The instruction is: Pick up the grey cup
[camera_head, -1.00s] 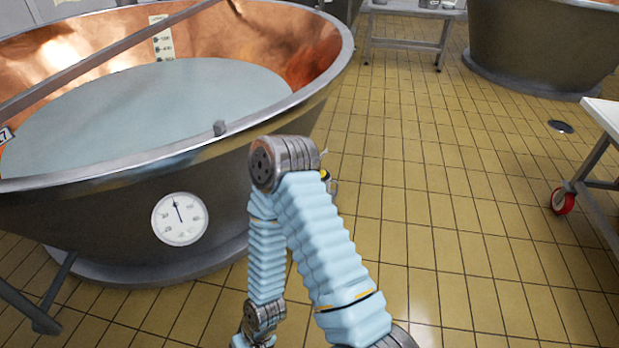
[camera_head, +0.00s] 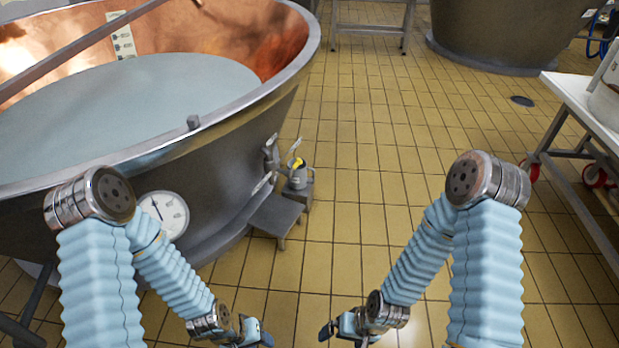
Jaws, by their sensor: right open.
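A small grey cup-like vessel (camera_head: 300,177) with a yellow part on top stands low beside the vat; I cannot tell for sure that it is the grey cup. My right gripper (camera_head: 335,331) is open at the bottom centre, with nothing seen between its fingers. My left gripper (camera_head: 258,338) is at the bottom edge, left of the right one, partly cut off; its jaw state is unclear. Both grippers show well below the vessel in the picture and apart from it.
A large copper-lined vat (camera_head: 215,155) with pale liquid and a dial (camera_head: 164,214) fills the left. A small grey step (camera_head: 276,215) stands by it. A white-topped table (camera_head: 575,98) stands at right. The tiled floor between is clear.

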